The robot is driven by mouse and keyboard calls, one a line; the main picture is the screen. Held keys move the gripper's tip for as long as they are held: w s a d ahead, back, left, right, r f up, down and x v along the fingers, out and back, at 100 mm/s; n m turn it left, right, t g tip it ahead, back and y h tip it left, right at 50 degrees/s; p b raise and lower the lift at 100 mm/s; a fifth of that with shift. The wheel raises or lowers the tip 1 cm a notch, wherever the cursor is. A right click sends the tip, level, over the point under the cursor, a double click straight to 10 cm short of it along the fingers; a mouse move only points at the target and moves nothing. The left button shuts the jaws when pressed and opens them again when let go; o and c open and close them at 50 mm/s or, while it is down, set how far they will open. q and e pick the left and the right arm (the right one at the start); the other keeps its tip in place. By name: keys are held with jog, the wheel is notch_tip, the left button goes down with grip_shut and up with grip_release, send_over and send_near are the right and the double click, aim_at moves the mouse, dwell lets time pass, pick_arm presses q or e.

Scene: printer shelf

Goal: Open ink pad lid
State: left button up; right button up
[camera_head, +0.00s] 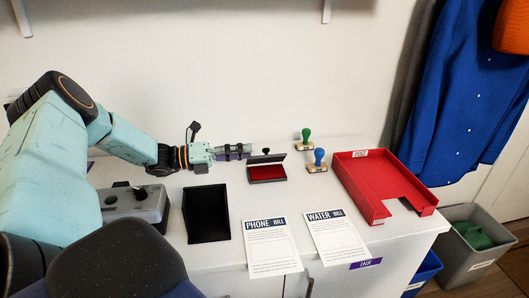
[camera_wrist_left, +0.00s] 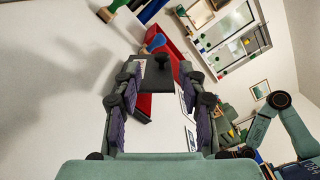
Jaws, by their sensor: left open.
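The ink pad (camera_head: 267,179) is a small dark case on the white table, with its red pad showing. Its dark lid (camera_head: 266,159) with a black knob (camera_head: 266,151) stands tilted up at the back. My left gripper (camera_head: 246,150) is just left of the lid, close to the knob. In the left wrist view my left gripper (camera_wrist_left: 160,84) is open, with its fingers apart on both sides of the dark lid (camera_wrist_left: 156,78) and knob (camera_wrist_left: 161,60). I cannot tell whether a finger touches the lid. My right gripper is not in view.
A green stamp (camera_head: 305,136) and a blue stamp (camera_head: 318,158) stand right of the pad, before a red tray (camera_head: 385,180). Phone bill (camera_head: 271,246) and water bill (camera_head: 331,236) sheets lie in front. A black bin (camera_head: 207,214) and a grey device (camera_head: 132,203) are left.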

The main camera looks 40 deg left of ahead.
aim_at(267, 150)
pick_arm(q)
jog(key=x, duration=0.2)
jog(key=b+x, duration=0.1)
jog(key=x, duration=0.2)
jog(key=shift+d, duration=0.4)
jog(key=shift+w+d, duration=0.1)
jog(key=shift+w, duration=0.15)
jog(key=shift+w+b, duration=0.25)
jog(key=shift+b, duration=0.1)
jog(key=shift+w+d, duration=0.2)
jog(key=shift+d, duration=0.15)
jog(key=shift+s+a, duration=0.15)
jog(key=shift+a, duration=0.1)
jog(key=c, duration=0.4)
jog(key=shift+d, duration=0.1)
grip_shut()
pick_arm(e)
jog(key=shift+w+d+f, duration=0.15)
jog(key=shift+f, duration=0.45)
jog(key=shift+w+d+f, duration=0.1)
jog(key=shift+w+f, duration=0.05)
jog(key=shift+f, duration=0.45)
